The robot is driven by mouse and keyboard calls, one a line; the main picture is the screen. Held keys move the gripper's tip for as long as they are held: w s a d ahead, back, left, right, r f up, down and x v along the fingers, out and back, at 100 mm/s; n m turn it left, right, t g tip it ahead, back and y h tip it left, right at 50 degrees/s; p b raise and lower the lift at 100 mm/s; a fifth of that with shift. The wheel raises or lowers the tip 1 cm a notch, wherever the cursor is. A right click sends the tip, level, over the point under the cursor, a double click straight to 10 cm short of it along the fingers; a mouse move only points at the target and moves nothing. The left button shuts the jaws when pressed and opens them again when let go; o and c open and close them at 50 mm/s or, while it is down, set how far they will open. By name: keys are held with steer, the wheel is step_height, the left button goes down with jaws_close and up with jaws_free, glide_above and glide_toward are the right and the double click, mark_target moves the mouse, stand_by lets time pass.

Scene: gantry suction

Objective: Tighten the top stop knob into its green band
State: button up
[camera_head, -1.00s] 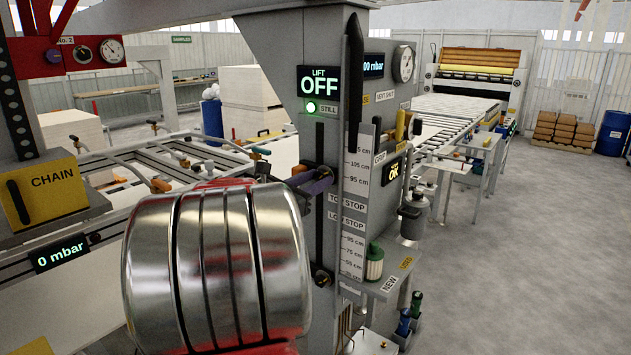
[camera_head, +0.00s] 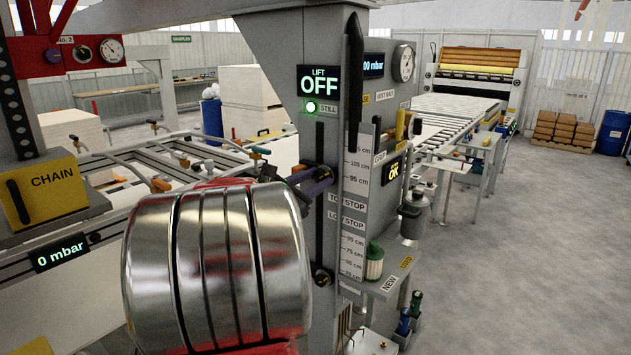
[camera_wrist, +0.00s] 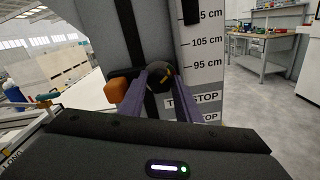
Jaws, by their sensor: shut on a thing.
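The top stop knob (camera_wrist: 161,74) is dark and round with a small yellow mark on its face. It sits at the black vertical slot of the grey column, beside the TOP STOP label (camera_head: 347,202). My gripper (camera_wrist: 158,80) has its two purple fingers on either side of the knob and is shut on it. In the head view my gripper (camera_head: 320,185) reaches the column from the left, largely covering the knob. An orange block (camera_wrist: 116,90) sits just left of the knob. I cannot make out a green band; the fingers hide part of the knob's surround.
A lower knob (camera_head: 322,278) sits further down the same slot. The height scale (camera_head: 358,165) runs beside it. The lift display (camera_head: 319,82) reads OFF, with a green lamp marked STILL. A small shelf (camera_head: 385,285) juts out at lower right.

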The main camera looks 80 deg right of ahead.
steer(key=o, duration=1.1)
steer(key=shift+c, duration=0.2)
steer(key=shift+a, duration=0.1)
steer(key=v, duration=1.3)
steer(key=shift+w+a, duration=0.2)
steer(key=shift+a, duration=0.05)
